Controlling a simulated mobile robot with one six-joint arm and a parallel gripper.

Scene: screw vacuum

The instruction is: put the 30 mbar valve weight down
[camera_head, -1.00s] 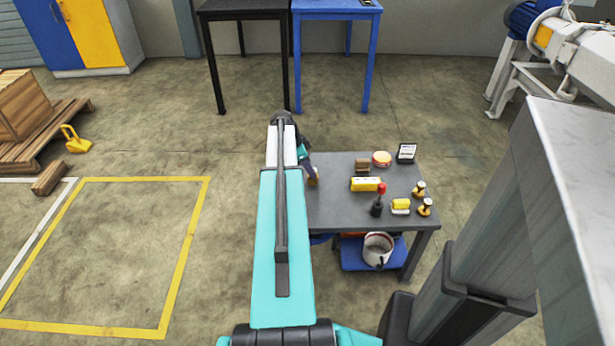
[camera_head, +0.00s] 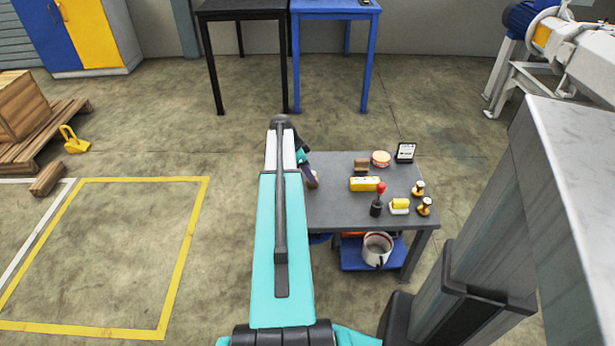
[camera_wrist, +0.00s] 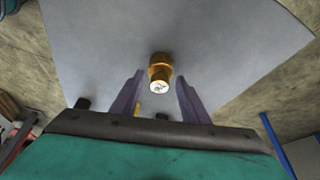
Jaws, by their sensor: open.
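A brass valve weight (camera_wrist: 160,70) with a round white marked face stands on the grey table top (camera_wrist: 95,40) in the wrist view. My gripper (camera_wrist: 159,78) has its two purple fingers apart, one on each side of the weight, with gaps visible between fingers and brass. In the head view my gripper (camera_head: 308,171) is at the left end of the grey table (camera_head: 340,213), and the weight (camera_head: 313,180) shows only as a small brownish patch beside the fingers. The number on its face is too small to read.
Two similar brass weights (camera_head: 418,188) (camera_head: 424,207) stand at the table's right end.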

